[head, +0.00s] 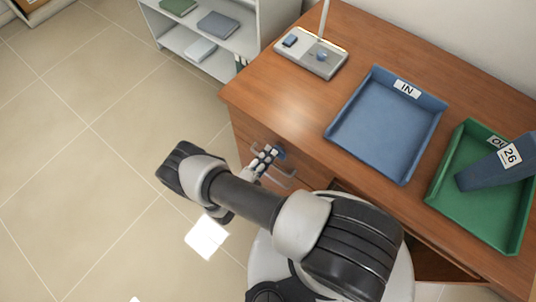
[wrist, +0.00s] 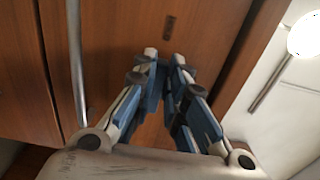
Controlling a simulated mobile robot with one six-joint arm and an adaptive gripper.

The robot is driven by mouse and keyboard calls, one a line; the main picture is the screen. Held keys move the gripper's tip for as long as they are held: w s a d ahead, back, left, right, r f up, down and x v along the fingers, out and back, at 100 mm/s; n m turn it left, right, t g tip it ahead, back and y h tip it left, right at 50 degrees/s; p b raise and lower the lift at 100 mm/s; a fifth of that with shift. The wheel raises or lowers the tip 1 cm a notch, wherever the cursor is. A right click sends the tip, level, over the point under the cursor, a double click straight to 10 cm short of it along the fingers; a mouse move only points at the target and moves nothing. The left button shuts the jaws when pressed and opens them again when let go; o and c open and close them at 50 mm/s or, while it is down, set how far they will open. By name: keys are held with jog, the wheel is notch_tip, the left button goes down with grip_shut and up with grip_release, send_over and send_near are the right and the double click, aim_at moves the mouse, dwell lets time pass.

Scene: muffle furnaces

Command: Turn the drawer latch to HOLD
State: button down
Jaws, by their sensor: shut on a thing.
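My gripper (head: 265,158) reaches the drawer front (head: 245,130) on the left side of the wooden desk. A small blue piece (head: 281,153), which looks like the drawer latch, shows just beyond the fingertips. In the wrist view my gripper (wrist: 164,62) has its two fingers drawn close together against the wood. They are shut on the latch, which is mostly hidden between them. A small dark slot (wrist: 168,27) shows in the wood just above the fingertips. The latch's setting and any HOLD mark cannot be read.
A metal bar handle (wrist: 76,65) runs close beside the fingers. On the desk (head: 255,85) are a blue IN tray (head: 375,135), a green tray (head: 470,215) holding a dark binder marked 26 (head: 495,165), and a lamp base (head: 310,60). A shelf (head: 205,45) stands behind.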

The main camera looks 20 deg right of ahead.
dwell(0.5)
jog(key=c, duration=1.6)
grip_release()
jog(key=v, duration=1.2)
